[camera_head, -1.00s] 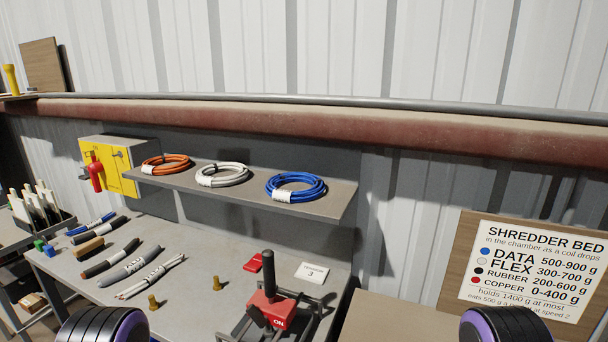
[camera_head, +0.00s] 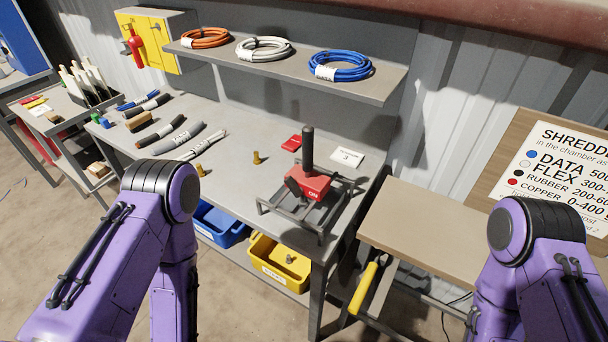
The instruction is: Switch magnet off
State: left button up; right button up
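The magnet (camera_head: 312,184) is a red block with a black upright handle (camera_head: 307,148) and the word ON on its front. It sits in a dark metal frame (camera_head: 268,207) at the right end of the grey workbench. A short black lever-like part (camera_head: 293,187) shows at its left side. My two purple arms come in from the lower left and lower right. Only their upper links show; both grippers are out of view. Neither arm visibly touches the magnet.
Cable pieces (camera_head: 161,132) lie on the bench's left. Brass pieces (camera_head: 257,158), a red card (camera_head: 291,143) and a white card marked 3 (camera_head: 346,157) lie near the magnet. Coils (camera_head: 340,66) sit on the shelf above. Blue (camera_head: 218,224) and yellow bins (camera_head: 279,264) are below.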

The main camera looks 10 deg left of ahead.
aim_at(296, 191)
jog(key=k, duration=0.5)
jog(key=u, duration=1.7)
jog(key=i, duration=1.05)
jog(key=z, duration=2.4)
